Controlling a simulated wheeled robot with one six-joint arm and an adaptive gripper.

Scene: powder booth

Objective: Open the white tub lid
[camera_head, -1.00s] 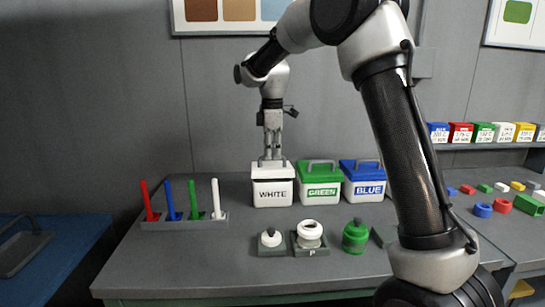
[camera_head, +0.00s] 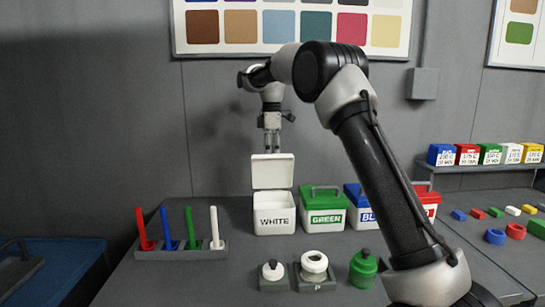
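The white tub (camera_head: 274,227), labelled WHITE, stands on the bench at the left end of the row of tubs. Its lid (camera_head: 272,172) is swung up and stands about upright at the tub's back edge, inner face toward me. The tub's mouth is uncovered. My gripper (camera_head: 272,145) points down at the lid's top edge, from above and behind. Its fingertips pass out of sight behind the lid. The lid's handle is hidden too, so I cannot see whether the fingers hold it.
The green tub (camera_head: 324,219) stands close on the right, then the blue tub (camera_head: 357,215) and a red tub (camera_head: 428,203), partly behind my arm. A rack (camera_head: 180,250) of coloured sticks is at left. White jars (camera_head: 314,265) and a green jar (camera_head: 363,269) stand in front.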

